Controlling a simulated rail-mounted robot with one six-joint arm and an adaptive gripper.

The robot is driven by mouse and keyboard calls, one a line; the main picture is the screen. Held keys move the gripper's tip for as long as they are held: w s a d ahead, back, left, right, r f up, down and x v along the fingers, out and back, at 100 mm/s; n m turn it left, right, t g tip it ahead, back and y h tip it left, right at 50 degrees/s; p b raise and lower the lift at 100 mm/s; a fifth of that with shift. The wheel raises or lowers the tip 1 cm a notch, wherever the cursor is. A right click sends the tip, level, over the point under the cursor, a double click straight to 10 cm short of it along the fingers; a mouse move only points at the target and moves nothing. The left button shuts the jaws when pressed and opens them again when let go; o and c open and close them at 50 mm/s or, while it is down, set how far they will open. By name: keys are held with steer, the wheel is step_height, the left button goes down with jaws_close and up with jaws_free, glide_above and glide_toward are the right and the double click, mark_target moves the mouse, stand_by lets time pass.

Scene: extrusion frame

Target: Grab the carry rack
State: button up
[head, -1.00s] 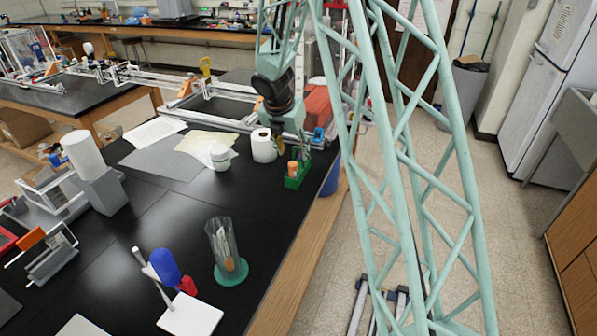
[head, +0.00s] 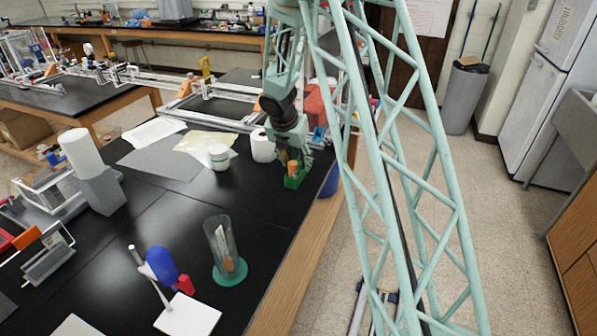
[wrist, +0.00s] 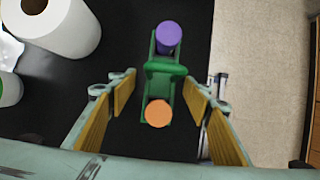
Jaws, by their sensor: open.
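The carry rack is a small green rack (wrist: 163,70) with a raised middle bar, seen from above in the wrist view. It holds a purple-capped item (wrist: 168,36) at the far end and an orange-capped item (wrist: 158,112) at the near end. In the head view the green rack (head: 293,181) sits on the black bench close to its right edge, partly hidden by my arm. My gripper (wrist: 161,85) is open, its yellow-padded fingers on either side of the rack with gaps visible on both sides. In the head view my gripper (head: 291,160) is just above the rack.
A white paper roll (head: 263,146) stands left of the rack, with a green-banded white jar (head: 219,157) farther left. The bench edge and floor lie to the right. A clear cylinder (head: 224,250) on a green base stands nearer. The black bench between is clear.

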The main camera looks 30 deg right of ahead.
mark_target(298, 161)
steer(key=shift+b+x, duration=0.75)
steer(key=shift+x, duration=1.85)
steer(key=c, duration=1)
